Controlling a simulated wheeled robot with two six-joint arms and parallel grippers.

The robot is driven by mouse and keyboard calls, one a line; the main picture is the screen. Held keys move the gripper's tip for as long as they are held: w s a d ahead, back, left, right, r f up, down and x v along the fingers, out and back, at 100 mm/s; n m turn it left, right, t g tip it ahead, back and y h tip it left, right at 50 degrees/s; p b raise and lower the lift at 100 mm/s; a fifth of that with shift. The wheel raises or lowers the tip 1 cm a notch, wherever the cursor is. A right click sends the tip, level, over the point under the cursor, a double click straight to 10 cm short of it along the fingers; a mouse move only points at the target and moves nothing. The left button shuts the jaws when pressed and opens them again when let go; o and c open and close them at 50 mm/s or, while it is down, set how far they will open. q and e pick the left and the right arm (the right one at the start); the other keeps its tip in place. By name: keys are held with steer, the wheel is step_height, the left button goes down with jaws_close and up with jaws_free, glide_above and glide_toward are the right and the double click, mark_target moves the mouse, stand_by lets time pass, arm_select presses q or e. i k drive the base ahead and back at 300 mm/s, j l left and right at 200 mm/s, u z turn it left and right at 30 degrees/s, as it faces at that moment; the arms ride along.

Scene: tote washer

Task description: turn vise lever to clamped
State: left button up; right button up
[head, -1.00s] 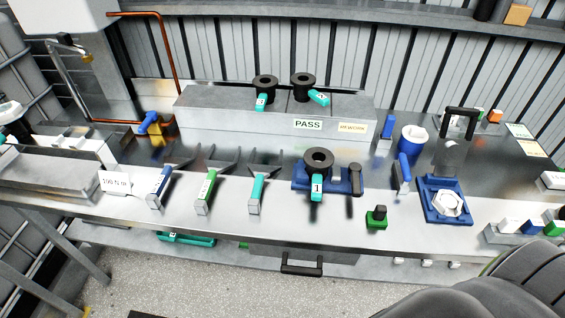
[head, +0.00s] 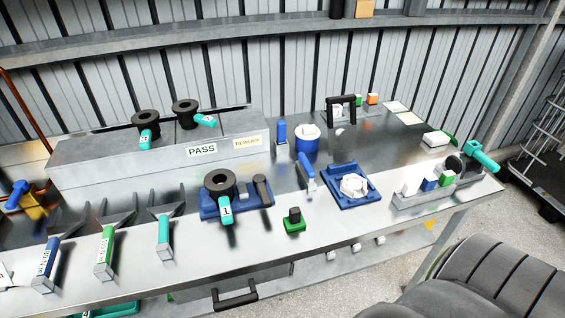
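The vise appears to be the blue fixture (head: 208,212) near the front middle of the steel bench. A black ring-shaped part with a teal tag marked 1 (head: 226,210) sits on it. A dark lever (head: 262,188) stands roughly upright at the fixture's right end, with nothing touching it. I cannot tell from its pose whether the vise is clamped. Neither of my grippers shows in the head view.
A grey block with a PASS label (head: 202,150) stands behind, bearing two more black tagged parts. Blue, green and teal-handled forks (head: 107,250) lie to the left. A green block with a black knob (head: 293,220) and a blue tray (head: 352,187) are to the right.

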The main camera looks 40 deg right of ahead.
mark_target(259, 180)
steer(key=z, duration=1)
